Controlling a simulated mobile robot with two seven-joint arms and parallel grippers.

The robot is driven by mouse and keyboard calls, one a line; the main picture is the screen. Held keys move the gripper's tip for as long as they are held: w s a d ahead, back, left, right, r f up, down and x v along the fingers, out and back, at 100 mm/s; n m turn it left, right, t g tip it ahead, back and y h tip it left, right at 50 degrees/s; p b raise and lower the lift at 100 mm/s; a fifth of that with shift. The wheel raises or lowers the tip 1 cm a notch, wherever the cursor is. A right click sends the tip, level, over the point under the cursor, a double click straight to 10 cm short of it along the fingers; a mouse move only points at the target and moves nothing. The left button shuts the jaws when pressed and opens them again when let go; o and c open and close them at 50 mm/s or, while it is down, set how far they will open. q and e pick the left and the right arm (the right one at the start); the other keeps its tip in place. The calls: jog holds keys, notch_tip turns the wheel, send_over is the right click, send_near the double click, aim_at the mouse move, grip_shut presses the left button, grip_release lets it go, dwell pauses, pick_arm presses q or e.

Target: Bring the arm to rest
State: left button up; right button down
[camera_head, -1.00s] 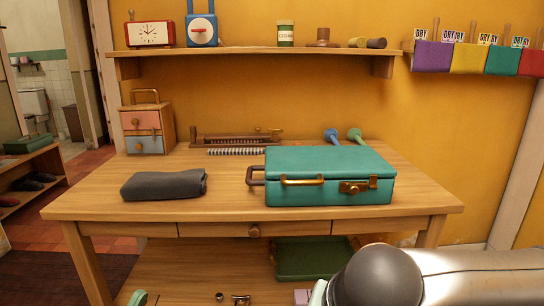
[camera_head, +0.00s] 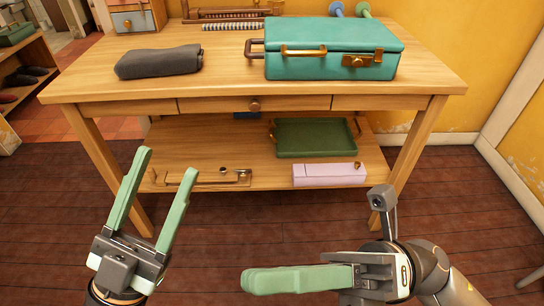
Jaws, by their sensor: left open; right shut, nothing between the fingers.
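My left gripper (camera_head: 157,192) is at the lower left of the head view. Its two pale green fingers are spread apart and empty, pointing up toward the table. My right gripper (camera_head: 252,280) is at the lower middle, with its fingers together and pointing left. Nothing shows between them. Both grippers appear in front of the wooden table (camera_head: 220,88) and touch nothing that I can see.
A teal case (camera_head: 330,62) and a folded dark cloth (camera_head: 158,62) lie on the tabletop. The lower shelf (camera_head: 220,150) holds a green tray (camera_head: 315,138), a lilac box (camera_head: 328,175) and a wood-and-metal item (camera_head: 210,178). Dark floor (camera_head: 300,225) is clear in front.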

pick_arm(q)
jog(key=w+a+f+n+g+y+p, duration=0.25)
jog(key=w+n+y+p, duration=0.45)
jog(key=p, duration=0.6)
pick_arm(e)
jog(key=w+d+f+n+t+h, duration=0.2)
jog(key=w+d+n+t+h, duration=0.6)
jog(key=n+t, duration=0.65)
jog(key=w+d+f+n+t+h, duration=0.1)
jog(key=w+d+n+t+h, duration=0.4)
jog(key=w+n+t+h, duration=0.95)
pick_arm(q)
jog(key=s+a+f+n+g+y+p, duration=0.1)
jog(key=s+f+g+y+p, duration=0.2)
jog(key=p, duration=0.6)
jog(key=s+a+f+n+g+y+p, duration=0.1)
jog(key=s+f+n+g+y+p, duration=0.1)
jog(key=s+f+g+p, duration=0.4)
notch_tip(320, 180, down, 4)
jog(key=g+y+p, duration=0.1)
jog(key=p, duration=0.2)
jog(key=shift+p, duration=0.3)
pick_arm(e)
jog(key=s+d+f+g+y, duration=0.2)
jog(key=s+d+f+g, duration=0.1)
jog(key=s+f+g, duration=1)
jog(key=shift+s+m, duration=0.3)
jog(key=shift+s, duration=0.35)
